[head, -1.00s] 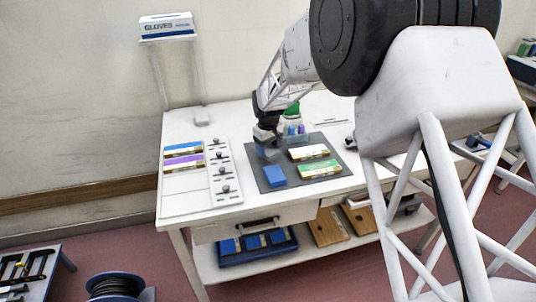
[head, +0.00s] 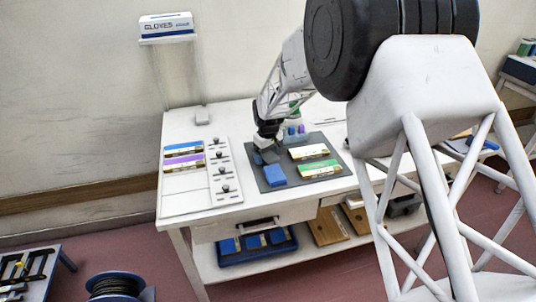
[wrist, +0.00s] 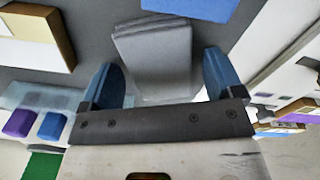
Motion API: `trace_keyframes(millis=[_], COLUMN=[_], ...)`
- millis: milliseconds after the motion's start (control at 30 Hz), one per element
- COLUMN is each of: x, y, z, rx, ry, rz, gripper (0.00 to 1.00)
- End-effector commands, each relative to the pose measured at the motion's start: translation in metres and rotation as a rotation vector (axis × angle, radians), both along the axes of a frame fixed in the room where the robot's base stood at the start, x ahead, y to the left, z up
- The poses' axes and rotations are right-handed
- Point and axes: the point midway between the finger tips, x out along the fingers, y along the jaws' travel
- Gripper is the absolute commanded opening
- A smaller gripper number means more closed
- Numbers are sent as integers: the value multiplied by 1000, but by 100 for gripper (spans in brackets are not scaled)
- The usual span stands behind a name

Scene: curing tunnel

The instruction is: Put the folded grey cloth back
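The folded grey cloth (wrist: 155,60) shows in the wrist view as a layered stack on the dark grey mat, ahead of and between my two blue fingers. My gripper (wrist: 160,80) is open, with a gap visible between the cloth and each finger. The cloth's near end reaches toward the palm bar. In the head view my gripper (head: 267,148) is low over the left part of the dark mat (head: 330,150), and the cloth (head: 270,157) shows only as a small grey patch beneath it. Whether the fingertips touch the mat cannot be told.
A blue block (head: 275,175) lies on the mat close to the cloth. White-topped (head: 308,152) and green-topped (head: 318,169) boxes lie to the right. A clear bin with purple and blue items (wrist: 40,115) is close to one finger. A knobbed white strip (head: 222,172) is at left.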

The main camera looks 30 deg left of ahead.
Motion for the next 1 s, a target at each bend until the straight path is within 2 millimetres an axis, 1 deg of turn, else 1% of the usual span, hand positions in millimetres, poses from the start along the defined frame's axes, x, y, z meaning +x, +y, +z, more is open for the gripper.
trace_keyframes(millis=[300,467,667,767,1000], x=[0,0,0,0,0], y=[0,0,0,0,0], z=[1,9,29,44,83], rx=[0,1,1,1,1], ry=[0,0,-2,-2,-2], rz=[0,0,0,0,0], gripper=[86,86,86,86,86])
